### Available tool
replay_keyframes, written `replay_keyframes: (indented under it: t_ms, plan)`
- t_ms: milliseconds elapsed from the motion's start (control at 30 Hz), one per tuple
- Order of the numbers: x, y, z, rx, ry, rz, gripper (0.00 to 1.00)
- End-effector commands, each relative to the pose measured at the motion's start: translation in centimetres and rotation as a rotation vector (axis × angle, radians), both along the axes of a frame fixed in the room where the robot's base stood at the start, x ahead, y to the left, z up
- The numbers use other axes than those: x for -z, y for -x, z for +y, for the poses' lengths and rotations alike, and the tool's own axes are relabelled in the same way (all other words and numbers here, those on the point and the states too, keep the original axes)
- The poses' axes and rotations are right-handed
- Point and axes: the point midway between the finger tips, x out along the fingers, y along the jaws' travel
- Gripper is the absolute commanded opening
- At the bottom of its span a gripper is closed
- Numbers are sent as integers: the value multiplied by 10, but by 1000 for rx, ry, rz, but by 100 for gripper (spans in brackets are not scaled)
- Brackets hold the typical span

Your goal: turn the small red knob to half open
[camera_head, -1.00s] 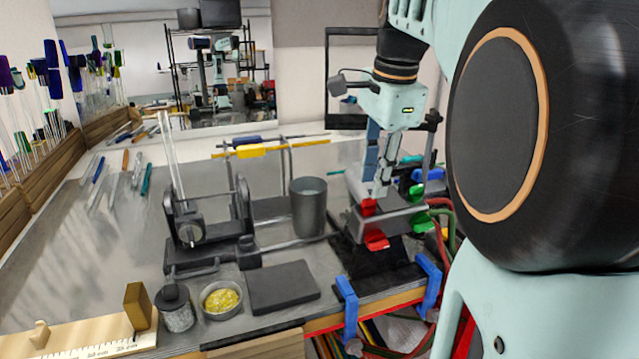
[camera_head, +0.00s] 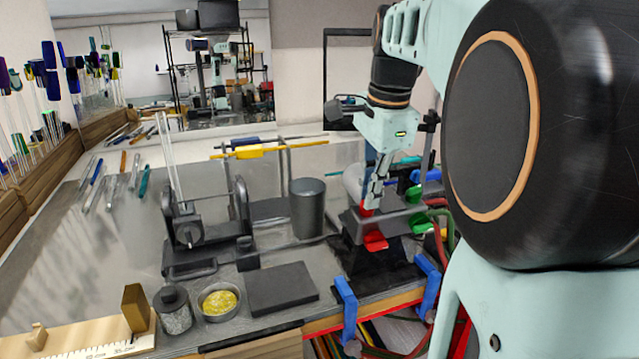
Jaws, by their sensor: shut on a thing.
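The small red knob (camera_head: 366,211) sits on top of the grey burner unit (camera_head: 398,219) at the right of the bench. A larger red piece (camera_head: 375,240) sticks out of the unit's front, below and apart from my fingers.
A dark grey cylinder (camera_head: 307,208) and a rod holder (camera_head: 193,233) stand to the left. A dark pad (camera_head: 281,288) and a dish of yellow grains (camera_head: 218,300) lie in front. Blue clamps (camera_head: 346,308) grip the bench edge. Hoses run at the right.

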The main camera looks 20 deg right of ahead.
Motion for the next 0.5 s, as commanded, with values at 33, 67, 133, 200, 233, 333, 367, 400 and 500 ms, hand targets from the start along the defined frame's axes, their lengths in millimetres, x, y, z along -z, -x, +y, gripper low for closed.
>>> replay_keyframes:
  t_ms: [33,67,133,200,233,333,367,400,500]
  plan:
    - [0,0,0,0,0,0,0]
    - [0,0,0,-1,0,0,0]
    - [0,0,0,-6,1,0,0]
    - [-1,0,0,-16,3,0,0]
    - [-1,0,0,-23,4,0,0]
    - [-1,0,1,-58,10,0,0]
    - [-1,0,1,-73,13,0,0]
    - [-1,0,1,-94,17,-2,0]
    - [-2,0,0,-158,28,-2,0]
